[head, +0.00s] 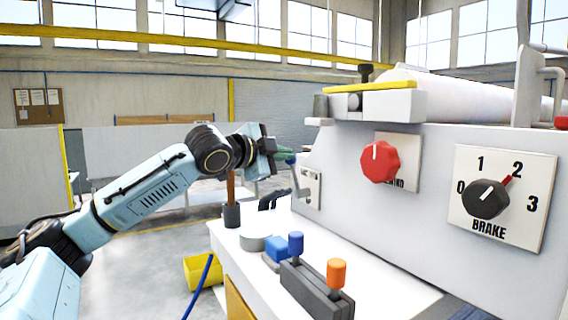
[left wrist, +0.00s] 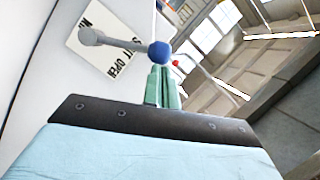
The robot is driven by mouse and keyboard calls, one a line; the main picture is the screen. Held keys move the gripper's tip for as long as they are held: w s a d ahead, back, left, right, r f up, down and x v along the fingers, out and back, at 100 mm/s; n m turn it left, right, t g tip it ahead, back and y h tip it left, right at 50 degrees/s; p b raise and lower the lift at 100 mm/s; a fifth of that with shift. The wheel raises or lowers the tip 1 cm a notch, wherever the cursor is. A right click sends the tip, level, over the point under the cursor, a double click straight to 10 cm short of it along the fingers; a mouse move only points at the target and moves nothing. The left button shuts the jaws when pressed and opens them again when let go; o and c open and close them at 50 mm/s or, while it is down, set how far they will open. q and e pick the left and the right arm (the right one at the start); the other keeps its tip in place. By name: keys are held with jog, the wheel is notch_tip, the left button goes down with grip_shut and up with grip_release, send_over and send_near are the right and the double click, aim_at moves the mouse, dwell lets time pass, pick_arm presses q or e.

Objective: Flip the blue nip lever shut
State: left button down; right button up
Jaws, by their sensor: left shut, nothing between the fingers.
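The nip lever is a grey arm (left wrist: 120,43) with a blue ball knob (left wrist: 159,53), in the left wrist view. It pivots on a white plate (left wrist: 105,42) with partly readable lettering, including OPEN; the plate also shows in the head view (head: 311,188). My left gripper (head: 287,157) has green fingers, shut and empty, at the left end of the machine. In the left wrist view the fingertips (left wrist: 160,70) are right at the blue knob; I cannot tell whether they touch it. In the head view I cannot make out the knob. My right gripper is not in view.
A red knob (head: 380,162) and a black BRAKE dial (head: 486,199) are on the machine's front. Below, a white bench top (head: 375,286) holds a block with a blue-capped lever (head: 295,243) and an orange-capped lever (head: 336,272). A yellow bin (head: 203,272) stands on the floor.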

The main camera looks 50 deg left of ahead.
pick_arm(q)
jog(key=s+d+r+b, duration=0.1)
jog(key=s+b, duration=0.2)
jog(key=s, duration=0.3)
jog(key=s+d+r+b, duration=0.1)
jog(key=s+r+b, duration=0.1)
jog(key=s+b, duration=0.2)
jog(key=shift+s+d+r, duration=0.3)
jog(key=shift+s, duration=0.8)
